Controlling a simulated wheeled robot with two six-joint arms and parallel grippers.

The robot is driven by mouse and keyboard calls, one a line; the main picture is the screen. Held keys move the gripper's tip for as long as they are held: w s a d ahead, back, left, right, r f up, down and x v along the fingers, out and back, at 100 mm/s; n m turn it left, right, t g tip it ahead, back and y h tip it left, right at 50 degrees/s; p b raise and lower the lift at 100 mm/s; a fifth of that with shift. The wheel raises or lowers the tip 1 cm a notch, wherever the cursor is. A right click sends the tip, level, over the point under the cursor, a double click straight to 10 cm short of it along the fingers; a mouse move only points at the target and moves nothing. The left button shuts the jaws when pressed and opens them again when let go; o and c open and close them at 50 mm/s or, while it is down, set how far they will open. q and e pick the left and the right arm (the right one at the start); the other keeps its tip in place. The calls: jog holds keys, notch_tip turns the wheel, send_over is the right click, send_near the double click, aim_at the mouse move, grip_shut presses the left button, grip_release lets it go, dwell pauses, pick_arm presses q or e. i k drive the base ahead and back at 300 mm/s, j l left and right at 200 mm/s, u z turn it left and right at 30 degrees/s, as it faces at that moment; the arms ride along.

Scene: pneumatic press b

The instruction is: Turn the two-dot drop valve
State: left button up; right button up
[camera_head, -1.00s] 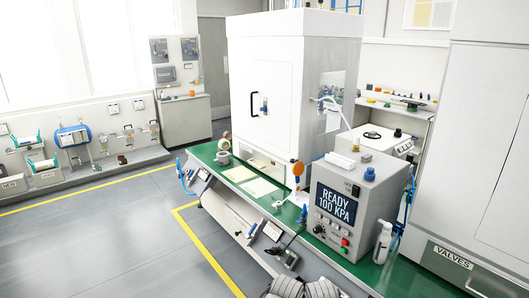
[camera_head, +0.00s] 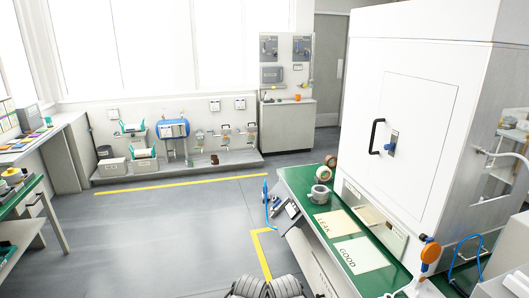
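Several small valve assemblies stand on the low grey platform along the back wall, to the right of a blue tank (camera_head: 173,129). One is the left valve assembly (camera_head: 199,137), and another is the right valve assembly (camera_head: 250,133). They are far off and too small for me to make out any dots, so I cannot tell which is the two-dot drop valve. Neither of my grippers can be made out. Only grey ribbed parts, probably of my own body, show at the bottom edge.
A green-topped bench (camera_head: 296,183) with a white press cabinet (camera_head: 412,115) fills the right side. A green table (camera_head: 28,212) stands at the left. The grey floor (camera_head: 180,235) between them is clear up to the yellow line (camera_head: 180,186) before the platform.

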aim_at(272, 208)
jog(key=i+l, duration=0.15)
jog(key=i, duration=0.15)
jog(key=i+l, duration=0.15)
jog(key=i, duration=0.2)
jog(key=i+j+z, duration=0.35)
jog(key=i+j, duration=0.45)
jog(key=i, duration=0.35)
jog(key=i+j+z, duration=0.35)
jog(key=i+j, duration=0.7)
